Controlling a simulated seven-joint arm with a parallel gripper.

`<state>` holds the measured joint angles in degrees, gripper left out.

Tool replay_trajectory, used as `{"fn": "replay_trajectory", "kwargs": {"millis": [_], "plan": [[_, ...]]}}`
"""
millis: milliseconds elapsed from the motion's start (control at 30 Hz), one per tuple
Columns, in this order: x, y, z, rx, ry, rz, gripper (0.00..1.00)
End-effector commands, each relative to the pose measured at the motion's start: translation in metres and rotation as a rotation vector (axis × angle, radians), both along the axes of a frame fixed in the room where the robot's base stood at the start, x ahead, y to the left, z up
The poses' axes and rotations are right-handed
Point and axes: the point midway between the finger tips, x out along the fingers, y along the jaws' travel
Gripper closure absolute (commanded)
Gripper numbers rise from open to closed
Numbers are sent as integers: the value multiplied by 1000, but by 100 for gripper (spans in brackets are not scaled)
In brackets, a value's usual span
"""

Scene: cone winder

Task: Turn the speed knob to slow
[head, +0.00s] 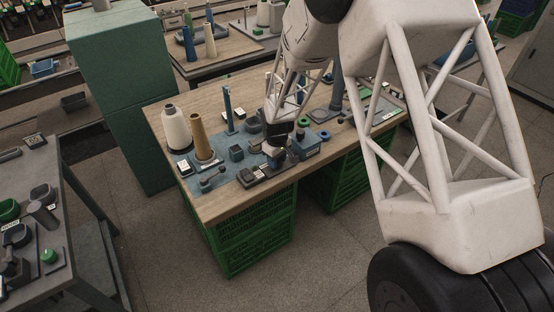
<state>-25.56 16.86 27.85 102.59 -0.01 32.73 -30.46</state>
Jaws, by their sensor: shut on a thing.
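My gripper (276,158) points down at the front edge of the wooden workbench (235,206), in the middle of the head view. It is shut on what appears to be the speed knob, at a small dark control panel (252,180). My gripper and wrist cover the knob, so its pointer and the slow mark cannot be read.
A white yarn cone (176,128) and a brown cone (202,137) stand on the blue mat (226,166) to the left. A blue post (228,108) rises behind. Several small boxes and knobs crowd the bench. Green crates (252,238) stand beneath.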

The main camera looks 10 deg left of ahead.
Motion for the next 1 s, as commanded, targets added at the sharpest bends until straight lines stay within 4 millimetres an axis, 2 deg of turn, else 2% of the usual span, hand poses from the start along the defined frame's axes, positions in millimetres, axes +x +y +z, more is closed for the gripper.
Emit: {"fn": "replay_trajectory", "kwargs": {"millis": [233,667,700,800,867,1000], "plan": [[0,1,1,0,-1,75,85],[0,1,1,0,-1,86,85],[0,1,1,0,-1,86,56],[0,1,0,0,-1,86,41],[0,1,0,0,-1,85,35],[0,0,0,1,-1,85,35]]}}
